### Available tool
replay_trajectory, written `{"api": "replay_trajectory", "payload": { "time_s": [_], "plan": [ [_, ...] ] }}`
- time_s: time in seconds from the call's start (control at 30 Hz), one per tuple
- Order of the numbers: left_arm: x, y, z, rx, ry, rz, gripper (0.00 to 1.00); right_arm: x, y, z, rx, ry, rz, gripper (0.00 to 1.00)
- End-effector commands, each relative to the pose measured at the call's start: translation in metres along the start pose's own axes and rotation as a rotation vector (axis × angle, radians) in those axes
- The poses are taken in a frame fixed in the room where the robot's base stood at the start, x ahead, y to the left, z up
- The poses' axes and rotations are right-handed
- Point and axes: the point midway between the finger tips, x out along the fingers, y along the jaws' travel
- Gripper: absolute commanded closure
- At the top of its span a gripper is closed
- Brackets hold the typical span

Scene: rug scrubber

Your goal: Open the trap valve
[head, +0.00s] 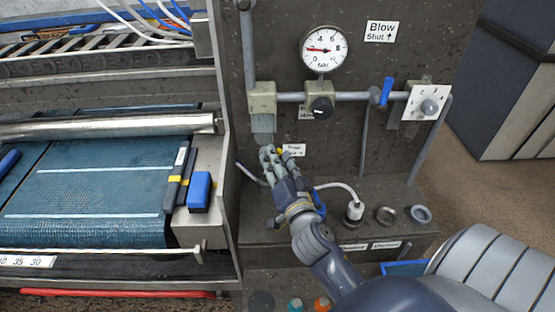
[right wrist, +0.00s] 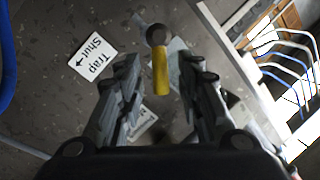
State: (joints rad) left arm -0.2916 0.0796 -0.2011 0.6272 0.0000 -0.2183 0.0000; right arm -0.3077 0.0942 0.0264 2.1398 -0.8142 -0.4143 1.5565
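The trap valve's yellow lever (right wrist: 161,75) extends from a dark round pivot (right wrist: 157,36) in the right wrist view. Beside it is a white label (right wrist: 92,58) reading "Trap Shut" with an arrow. In the head view the label (head: 293,150) sits on the dark panel below the gauge, and only a bit of yellow (head: 281,151) shows by my fingers. My right gripper (head: 271,155) is open; in the right wrist view its fingers (right wrist: 160,82) stand on both sides of the lever, apparently with gaps. My left gripper is not in view.
A pressure gauge (head: 325,49), a black knob (head: 321,106) and a blue lever (head: 386,90) under a "Blow Shut" label (head: 381,31) are above. A white hose fitting (head: 354,211) and rings (head: 421,213) stand on the ledge. The blue belt machine (head: 95,190) is at left.

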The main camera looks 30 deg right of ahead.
Motion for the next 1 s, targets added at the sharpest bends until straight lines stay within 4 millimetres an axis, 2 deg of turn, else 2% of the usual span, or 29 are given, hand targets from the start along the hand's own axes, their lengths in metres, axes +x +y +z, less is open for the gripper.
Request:
{"api": "replay_trajectory", "payload": {
  "time_s": [0.1,0.13,0.27,0.67,1.0],
  "plan": [
    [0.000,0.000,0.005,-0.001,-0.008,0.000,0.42,0.000,0.000,0.000,0.000,0.000,0.000,0.66],
    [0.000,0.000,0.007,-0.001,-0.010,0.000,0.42,0.000,0.000,0.000,0.000,0.000,0.000,0.71],
    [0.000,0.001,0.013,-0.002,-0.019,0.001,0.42,0.000,0.000,0.000,0.001,0.000,0.000,1.00],
    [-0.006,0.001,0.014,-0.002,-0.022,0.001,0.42,0.000,-0.003,-0.001,-0.026,-0.006,0.005,1.00],
    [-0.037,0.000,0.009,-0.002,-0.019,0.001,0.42,0.002,-0.014,-0.005,-0.224,-0.046,0.039,1.00]
  ]
}}
